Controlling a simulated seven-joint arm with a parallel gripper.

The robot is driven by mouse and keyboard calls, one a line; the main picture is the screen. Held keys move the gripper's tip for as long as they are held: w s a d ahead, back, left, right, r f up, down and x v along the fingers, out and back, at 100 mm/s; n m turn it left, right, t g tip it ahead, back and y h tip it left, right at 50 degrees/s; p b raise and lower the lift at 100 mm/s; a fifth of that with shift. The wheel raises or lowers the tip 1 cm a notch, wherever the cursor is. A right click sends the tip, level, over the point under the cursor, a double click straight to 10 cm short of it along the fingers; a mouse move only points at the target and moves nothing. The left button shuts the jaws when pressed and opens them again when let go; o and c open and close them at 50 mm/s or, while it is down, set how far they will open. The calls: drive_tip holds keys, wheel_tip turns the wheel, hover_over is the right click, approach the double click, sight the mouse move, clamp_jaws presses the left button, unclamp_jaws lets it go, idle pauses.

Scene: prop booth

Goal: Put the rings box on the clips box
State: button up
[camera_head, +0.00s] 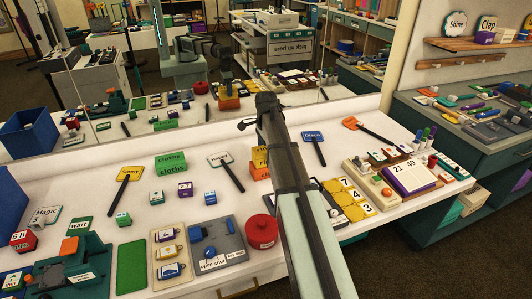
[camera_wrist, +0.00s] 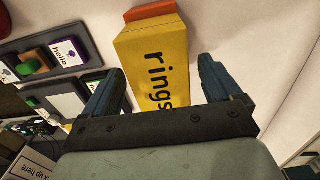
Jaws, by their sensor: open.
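The rings box (camera_wrist: 152,62) is yellow with dark lettering. In the wrist view it lies between the lines of my two open fingers, with space on both sides. My gripper (camera_wrist: 160,84) is empty, and I cannot tell how far the box is beyond the fingertips. An orange block (camera_wrist: 150,11) shows at the far end of the rings box. I cannot read any label as clips, so I cannot pick out the clips box.
A red round tin (camera_head: 262,231) stands nearer the front. A mirror behind the counter repeats the scene. Some white counter (camera_head: 285,185) beside my arm is bare.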

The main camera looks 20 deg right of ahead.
wheel_tip(320, 180, up, 11)
idle(0.5)
